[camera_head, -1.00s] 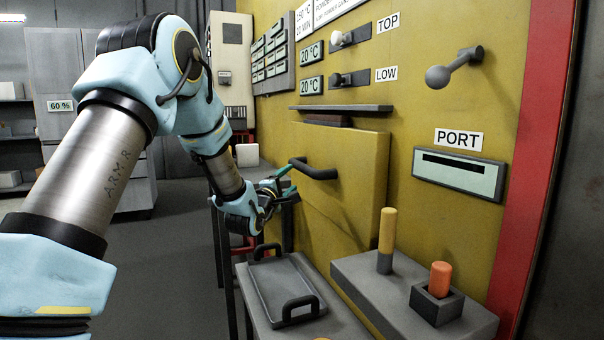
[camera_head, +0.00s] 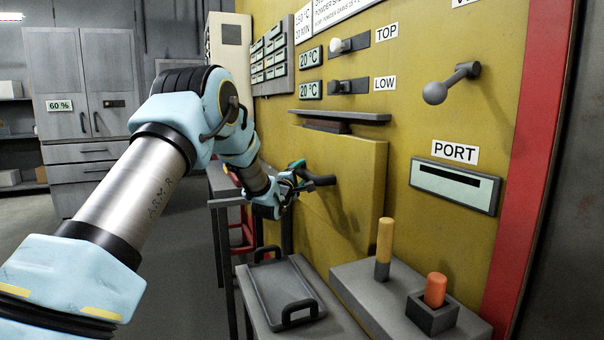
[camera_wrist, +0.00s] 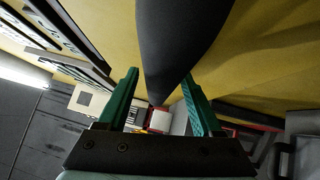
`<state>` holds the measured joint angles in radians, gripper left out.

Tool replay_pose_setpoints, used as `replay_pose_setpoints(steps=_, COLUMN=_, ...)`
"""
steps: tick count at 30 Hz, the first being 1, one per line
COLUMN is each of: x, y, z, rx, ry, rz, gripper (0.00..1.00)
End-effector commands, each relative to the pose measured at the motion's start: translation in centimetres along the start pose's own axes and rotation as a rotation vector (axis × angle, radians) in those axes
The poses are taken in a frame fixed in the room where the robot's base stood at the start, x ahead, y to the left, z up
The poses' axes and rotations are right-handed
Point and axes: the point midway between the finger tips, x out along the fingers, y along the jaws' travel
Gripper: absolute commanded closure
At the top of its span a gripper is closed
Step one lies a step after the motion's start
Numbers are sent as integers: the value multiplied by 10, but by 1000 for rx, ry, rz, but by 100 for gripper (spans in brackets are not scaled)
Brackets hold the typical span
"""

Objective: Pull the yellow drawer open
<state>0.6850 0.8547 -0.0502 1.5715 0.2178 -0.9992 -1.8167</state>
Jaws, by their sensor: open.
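The yellow drawer (camera_head: 352,205) is a broad front panel low on the yellow oven wall, standing a little proud of it. Its dark curved bar handle (camera_head: 325,181) juts out at the panel's left side and also shows in the wrist view (camera_wrist: 178,40). My gripper (camera_head: 298,176) is open at the handle's near end. In the wrist view, the two green fingers of my gripper (camera_wrist: 160,78) stand on either side of the handle, with gaps visible. Contact cannot be told.
A dark ledge (camera_head: 340,116) runs above the drawer. Below are a grey tray (camera_head: 262,306) with handles and a grey block (camera_head: 372,300) bearing a yellow rod (camera_head: 384,245) and an orange plug (camera_head: 435,290). A ball-ended lever (camera_head: 450,84) is at right.

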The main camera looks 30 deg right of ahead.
Motion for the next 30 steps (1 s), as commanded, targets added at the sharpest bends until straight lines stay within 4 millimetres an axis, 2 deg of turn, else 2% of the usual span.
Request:
replay_pose_setpoints(steps=2, x=0, y=0, z=0, rx=0, ry=0, rz=0, gripper=36)
replay_pose_setpoints(steps=19, x=0, y=0, z=0, rx=0, ry=0, rz=0, gripper=100)
replay_pose_setpoints(steps=30, x=0, y=0, z=0, rx=0, ry=0, rz=0, gripper=100)
